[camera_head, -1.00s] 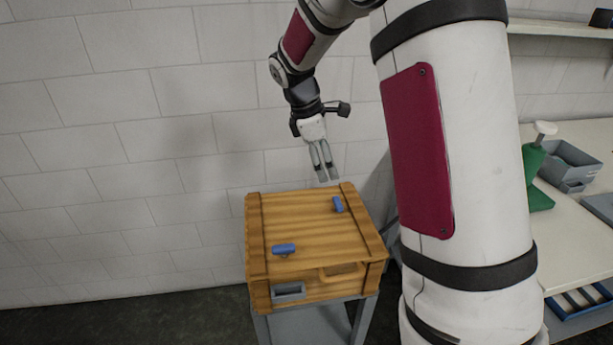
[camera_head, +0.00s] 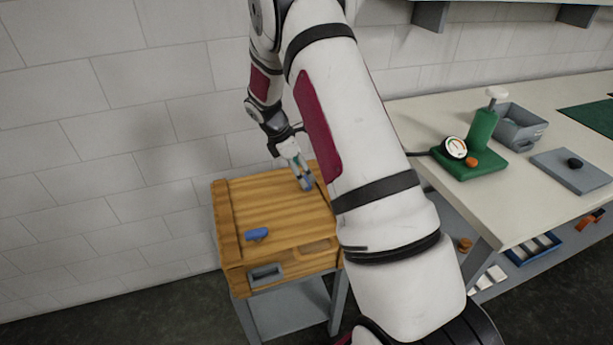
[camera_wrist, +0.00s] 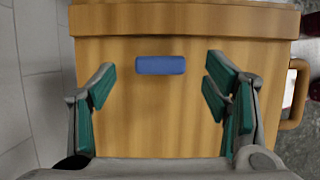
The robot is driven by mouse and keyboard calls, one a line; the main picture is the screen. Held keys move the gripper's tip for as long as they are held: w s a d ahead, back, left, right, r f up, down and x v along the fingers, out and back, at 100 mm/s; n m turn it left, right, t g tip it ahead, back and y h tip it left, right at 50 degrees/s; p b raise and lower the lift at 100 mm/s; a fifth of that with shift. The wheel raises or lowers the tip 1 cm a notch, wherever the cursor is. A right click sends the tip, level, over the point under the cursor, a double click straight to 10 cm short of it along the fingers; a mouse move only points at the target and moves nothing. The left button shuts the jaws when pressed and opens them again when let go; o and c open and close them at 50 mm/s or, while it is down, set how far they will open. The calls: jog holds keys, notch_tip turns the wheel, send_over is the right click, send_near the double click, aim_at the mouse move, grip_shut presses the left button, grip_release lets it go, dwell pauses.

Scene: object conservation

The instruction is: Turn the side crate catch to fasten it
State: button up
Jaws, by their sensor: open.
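The wooden crate (camera_head: 275,212) stands with two blue catches on its lid. One blue catch (camera_head: 257,235) sits near the front left of the lid. The other blue catch (camera_head: 307,184) is near the back right, partly hidden by my gripper (camera_head: 303,178). My gripper points down over this second catch, open and empty. In the wrist view this blue catch (camera_wrist: 161,65) lies crosswise between my spread green-padded fingers, with a gap on both sides. Contact with the lid cannot be told.
The crate rests on a grey stand (camera_head: 291,308) beside a white tiled wall. A workbench (camera_head: 425,122) to the right holds a green device with a gauge (camera_head: 470,150) and a grey bin (camera_head: 519,126). My arm hides the crate's right side.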

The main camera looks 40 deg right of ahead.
aim_at(306, 177)
jog(key=shift+x, duration=1.85)
jog(key=c, duration=1.2)
jog(key=shift+o, duration=0.2)
